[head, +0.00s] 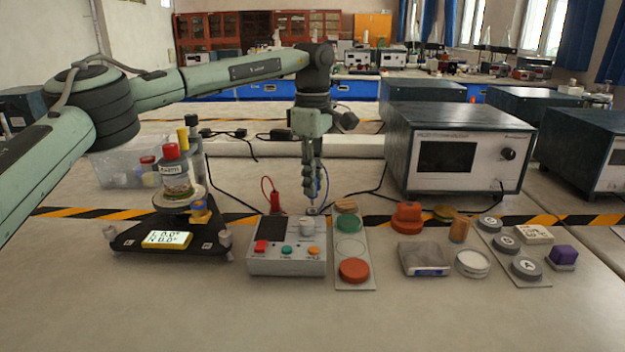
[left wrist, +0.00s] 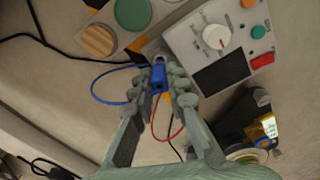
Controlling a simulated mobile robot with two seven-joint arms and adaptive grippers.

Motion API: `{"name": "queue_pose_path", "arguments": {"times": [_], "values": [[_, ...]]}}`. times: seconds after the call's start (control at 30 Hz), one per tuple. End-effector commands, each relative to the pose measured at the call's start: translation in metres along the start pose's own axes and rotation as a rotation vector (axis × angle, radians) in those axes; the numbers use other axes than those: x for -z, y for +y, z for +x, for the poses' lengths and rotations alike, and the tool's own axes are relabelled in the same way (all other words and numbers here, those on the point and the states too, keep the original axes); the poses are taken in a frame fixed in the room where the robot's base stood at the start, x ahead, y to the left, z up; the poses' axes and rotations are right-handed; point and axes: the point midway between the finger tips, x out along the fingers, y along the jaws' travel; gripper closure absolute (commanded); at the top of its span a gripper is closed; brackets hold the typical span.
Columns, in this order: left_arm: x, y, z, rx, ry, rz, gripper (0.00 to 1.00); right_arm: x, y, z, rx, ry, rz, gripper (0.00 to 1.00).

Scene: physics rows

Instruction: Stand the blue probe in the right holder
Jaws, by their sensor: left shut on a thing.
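The blue probe (left wrist: 157,78) is between the fingertips of my left gripper (left wrist: 160,80), which is shut on it; a blue cable loops off it to the left in the wrist view. In the head view my left gripper (head: 312,190) points straight down at the back right corner of the grey meter box (head: 288,266), where the right holder is. The fingers mostly hide this holder, and I cannot tell whether the probe's tip is inside it. The red probe (head: 275,202) stands upright at the meter's back left. My right gripper is not in view.
A board with coloured discs (head: 354,271) lies close to the meter's right. A black three-legged balance (head: 170,240) holding a jar stands at left. A large instrument (head: 455,150) stands behind at right. The front of the bench is clear.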

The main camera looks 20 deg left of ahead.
Motion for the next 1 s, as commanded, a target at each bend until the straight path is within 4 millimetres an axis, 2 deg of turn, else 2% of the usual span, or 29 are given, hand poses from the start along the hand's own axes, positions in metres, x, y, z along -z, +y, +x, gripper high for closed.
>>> {"name": "queue_pose_path", "arguments": {"times": [1.0], "values": [[0.0,0.0,0.014,0.0,0.0,0.0,1.0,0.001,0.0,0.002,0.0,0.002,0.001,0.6]]}}
